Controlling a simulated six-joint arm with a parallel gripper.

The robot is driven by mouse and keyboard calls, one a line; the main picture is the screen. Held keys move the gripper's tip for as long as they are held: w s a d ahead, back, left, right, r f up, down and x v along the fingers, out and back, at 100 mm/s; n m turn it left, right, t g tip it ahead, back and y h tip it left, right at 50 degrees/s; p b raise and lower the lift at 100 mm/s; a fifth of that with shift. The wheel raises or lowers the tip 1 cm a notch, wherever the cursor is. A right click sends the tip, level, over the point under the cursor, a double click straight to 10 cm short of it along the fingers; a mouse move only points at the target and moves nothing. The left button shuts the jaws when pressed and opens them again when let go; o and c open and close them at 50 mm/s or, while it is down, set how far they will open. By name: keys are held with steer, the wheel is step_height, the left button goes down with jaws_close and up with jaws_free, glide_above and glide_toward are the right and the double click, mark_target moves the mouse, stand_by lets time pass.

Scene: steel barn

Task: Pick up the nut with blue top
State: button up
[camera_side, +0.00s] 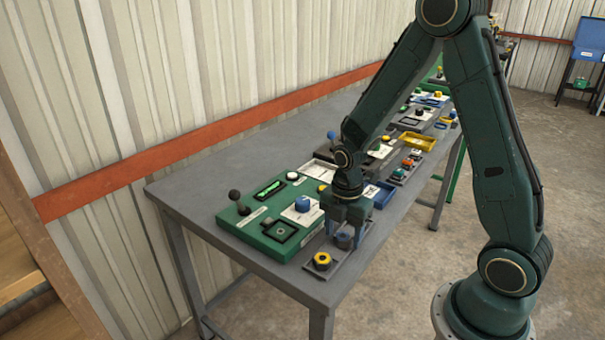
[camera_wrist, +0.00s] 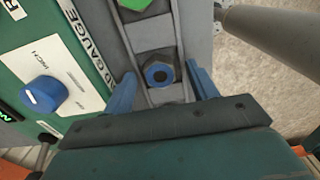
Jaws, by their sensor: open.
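The nut with the blue top (camera_wrist: 159,74) is a dark hex piece with a blue ring around a dark centre, sitting in a grey tray (camera_wrist: 151,36) in the wrist view. My gripper (camera_wrist: 160,72) is open, with one blue finger on each side of the nut and gaps visible between. In the side view my gripper (camera_side: 347,226) points down over the tray, and the nut (camera_side: 344,241) shows between and below the fingers. I cannot tell how far the fingertips are above the tray.
A yellow-topped nut (camera_side: 322,261) sits at the tray's near end. A green-topped nut (camera_wrist: 134,4) is farther along it in the wrist view. A green panel (camera_side: 262,232) with a blue knob (camera_side: 302,204) and a black-balled lever (camera_side: 234,195) lies left. More trays line the table beyond.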

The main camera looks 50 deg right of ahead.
mark_target(343, 236)
steer(key=c, duration=1.1)
steer(key=shift+r, duration=0.1)
step_height(343, 236, up, 20)
stand_by(0.4)
stand_by(0.5)
